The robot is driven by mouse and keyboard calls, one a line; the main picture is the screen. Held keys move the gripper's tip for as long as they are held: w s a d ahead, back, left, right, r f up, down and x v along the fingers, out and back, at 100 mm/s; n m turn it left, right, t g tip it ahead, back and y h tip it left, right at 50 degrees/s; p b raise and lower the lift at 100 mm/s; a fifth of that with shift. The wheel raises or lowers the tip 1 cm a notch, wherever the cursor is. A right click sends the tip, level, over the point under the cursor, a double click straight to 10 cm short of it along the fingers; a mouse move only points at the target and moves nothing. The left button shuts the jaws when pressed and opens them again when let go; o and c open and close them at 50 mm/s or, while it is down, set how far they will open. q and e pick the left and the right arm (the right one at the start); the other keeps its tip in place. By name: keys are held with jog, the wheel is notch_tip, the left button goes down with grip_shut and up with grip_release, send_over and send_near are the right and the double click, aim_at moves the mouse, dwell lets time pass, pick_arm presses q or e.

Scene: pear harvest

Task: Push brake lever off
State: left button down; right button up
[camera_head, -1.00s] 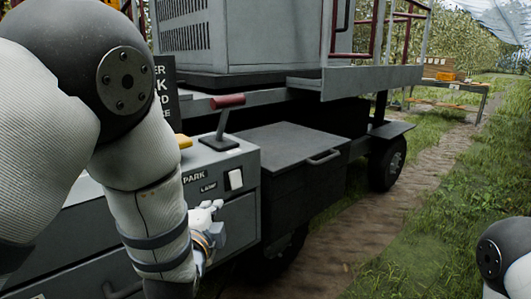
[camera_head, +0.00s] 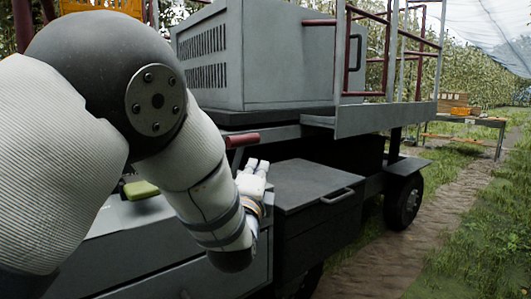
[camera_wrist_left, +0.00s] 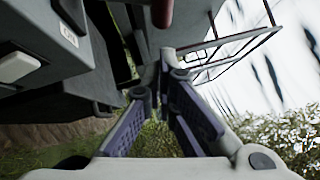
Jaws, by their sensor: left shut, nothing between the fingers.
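The brake lever's dark red handle (camera_head: 242,140) shows just above my left wrist in the head view. Its shaft and slot are mostly hidden behind my arm. In the left wrist view the tip of a red handle (camera_wrist_left: 162,12) shows at the top edge, beyond the fingers. My left gripper (camera_head: 257,166) is shut and empty, pointing up, beside and slightly below the handle. Its fingertips (camera_wrist_left: 157,75) meet in the wrist view. I cannot tell whether they touch the lever. My right gripper is not in view.
The wrist view shows a white lamp switch (camera_wrist_left: 18,67). A dark lidded box (camera_head: 305,185) stands to the right. The platform deck (camera_head: 375,118) overhangs behind.

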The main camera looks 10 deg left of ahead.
aim_at(254, 143)
pick_arm(q)
jog(key=w+a, duration=0.1)
jog(key=w, duration=0.1)
jog(key=w+a+r, duration=0.1)
jog(key=w, duration=0.1)
jog(key=w+a+r, duration=0.1)
jog(key=w, duration=0.2)
jog(key=shift+a+r, duration=0.1)
jog(key=shift+a, duration=0.15)
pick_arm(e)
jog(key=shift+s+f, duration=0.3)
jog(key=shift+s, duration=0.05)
